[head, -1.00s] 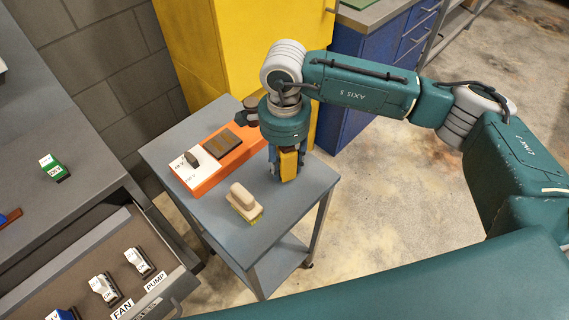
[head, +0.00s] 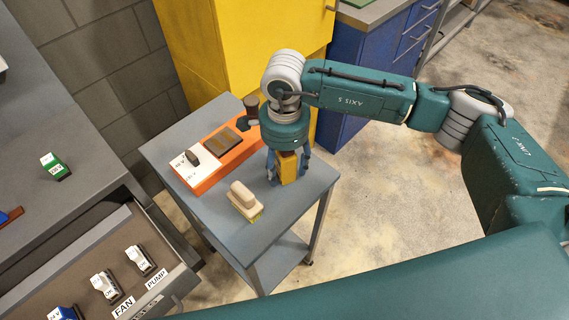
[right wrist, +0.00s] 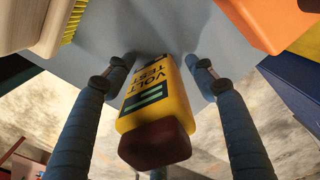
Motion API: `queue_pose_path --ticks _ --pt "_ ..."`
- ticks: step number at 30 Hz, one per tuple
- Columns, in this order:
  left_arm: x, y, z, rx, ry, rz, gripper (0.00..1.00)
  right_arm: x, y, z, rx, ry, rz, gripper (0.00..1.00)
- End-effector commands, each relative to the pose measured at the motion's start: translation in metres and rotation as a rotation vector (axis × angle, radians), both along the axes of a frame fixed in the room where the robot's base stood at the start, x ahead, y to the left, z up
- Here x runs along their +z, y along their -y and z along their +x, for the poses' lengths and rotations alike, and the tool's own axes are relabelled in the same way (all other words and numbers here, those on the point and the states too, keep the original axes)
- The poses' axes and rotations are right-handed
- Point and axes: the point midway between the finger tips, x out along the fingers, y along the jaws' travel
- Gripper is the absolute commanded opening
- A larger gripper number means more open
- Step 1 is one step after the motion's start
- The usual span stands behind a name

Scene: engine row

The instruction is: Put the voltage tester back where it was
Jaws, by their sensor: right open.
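The voltage tester (head: 288,170) is a yellow block with a dark label and a dark red end. It stands on the grey cart top (head: 290,205), near its right edge. In the right wrist view the tester (right wrist: 178,118) shows its "VOLT TEST" label. My right gripper (head: 287,176) is open, pointing down over the tester. Its blue fingers are on either side of the tester, with gaps visible in the wrist view (right wrist: 160,64). The tester's foot is partly hidden. My left gripper is not in view.
A beige brush (head: 243,196) lies at the cart's front. An orange base (head: 183,178) with a white panel and dark pad is at the back left. A yellow cabinet (head: 220,50) stands behind. An open drawer (head: 80,265) with labelled blocks is at lower left.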

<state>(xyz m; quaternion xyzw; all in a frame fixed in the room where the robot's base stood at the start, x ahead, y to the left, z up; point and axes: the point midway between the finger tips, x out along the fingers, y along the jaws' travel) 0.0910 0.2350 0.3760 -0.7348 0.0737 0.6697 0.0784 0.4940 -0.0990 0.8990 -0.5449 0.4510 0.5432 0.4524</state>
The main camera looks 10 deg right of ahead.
Motion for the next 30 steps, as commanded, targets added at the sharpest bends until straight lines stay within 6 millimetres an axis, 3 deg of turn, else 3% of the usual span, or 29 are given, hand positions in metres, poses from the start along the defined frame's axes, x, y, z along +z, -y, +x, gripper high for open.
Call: queue_pose_path --ticks 5,12,18,30 --pt "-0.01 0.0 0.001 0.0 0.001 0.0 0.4 0.027 0.0 0.001 0.002 0.006 0.002 0.56" --pt "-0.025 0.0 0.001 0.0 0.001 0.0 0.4 0.08 -0.001 0.001 0.002 0.006 0.002 0.56" --pt "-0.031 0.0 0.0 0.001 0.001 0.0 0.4 0.11 0.0 0.0 0.0 0.002 0.001 0.56" --pt "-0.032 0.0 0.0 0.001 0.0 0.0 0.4 0.121 0.0 0.0 0.0 0.0 0.001 0.56"
